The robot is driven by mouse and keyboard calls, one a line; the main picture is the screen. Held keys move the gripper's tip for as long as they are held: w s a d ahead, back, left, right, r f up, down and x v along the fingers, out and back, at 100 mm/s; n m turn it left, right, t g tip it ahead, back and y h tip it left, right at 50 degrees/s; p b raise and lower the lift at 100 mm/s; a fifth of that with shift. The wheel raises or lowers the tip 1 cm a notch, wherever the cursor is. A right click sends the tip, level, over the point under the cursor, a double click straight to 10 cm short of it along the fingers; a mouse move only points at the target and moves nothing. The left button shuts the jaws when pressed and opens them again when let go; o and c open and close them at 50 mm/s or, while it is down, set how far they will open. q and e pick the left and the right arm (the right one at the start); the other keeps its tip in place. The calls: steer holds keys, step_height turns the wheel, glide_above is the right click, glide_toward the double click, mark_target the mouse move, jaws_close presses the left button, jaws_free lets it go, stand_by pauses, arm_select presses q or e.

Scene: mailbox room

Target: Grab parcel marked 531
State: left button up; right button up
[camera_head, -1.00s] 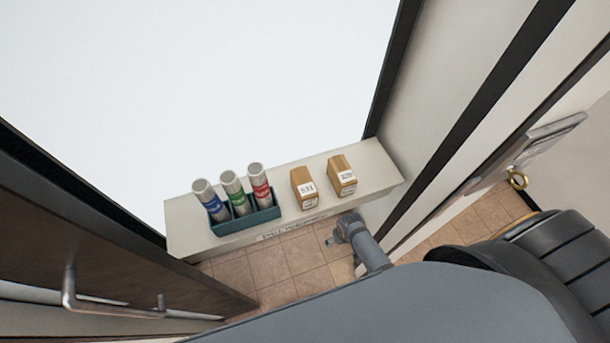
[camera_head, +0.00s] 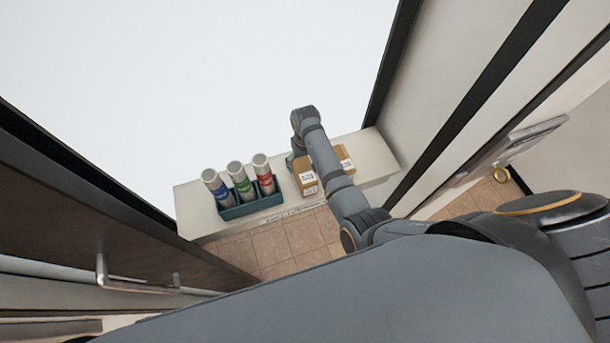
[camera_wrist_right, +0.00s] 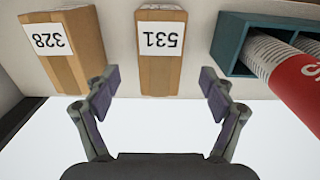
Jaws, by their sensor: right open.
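The parcel marked 531 (camera_wrist_right: 161,72) is a small brown box with a white label, centred in the right wrist view with its number upside down. In the head view the parcel (camera_head: 308,187) stands on the shelf, partly hidden by my right arm. My right gripper (camera_wrist_right: 160,80) is open; its fingertips appear on either side of the parcel, with gaps and no visible contact. In the head view the right gripper (camera_head: 294,158) hangs behind the parcels, mostly hidden by my arm. My left gripper is not in view.
A similar parcel marked 328 (camera_wrist_right: 72,62) stands beside it, close to one finger. On the other side is a teal holder (camera_head: 229,214) with three tubes, blue, green and red. All sit on a narrow pale shelf (camera_head: 375,160). A white wall panel borders the shelf.

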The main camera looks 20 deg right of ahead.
mark_target(305, 169)
step_height(305, 169, down, 4)
steer(key=shift+s+f, duration=0.1)
steer(key=shift+f, duration=0.6)
steer(key=f+b, duration=0.1)
steer(key=b, duration=0.1)
steer(key=f+b, duration=0.4)
steer(key=shift+w+f+b, duration=0.2)
steer(key=shift+w+b, duration=0.1)
steer(key=shift+b, duration=0.05)
steer(key=shift+r, duration=0.15)
steer(key=shift+c, duration=1)
steer(key=c, duration=1.5)
step_height(305, 169, up, 6)
steer(key=p, duration=0.6)
steer(key=shift+f, duration=0.25)
steer(key=shift+c, duration=0.2)
step_height(305, 169, up, 4)
steer(key=shift+f+p, duration=0.25)
steer(key=shift+p, duration=0.1)
steer(key=shift+r, duration=0.55)
steer(key=shift+s+f, duration=0.1)
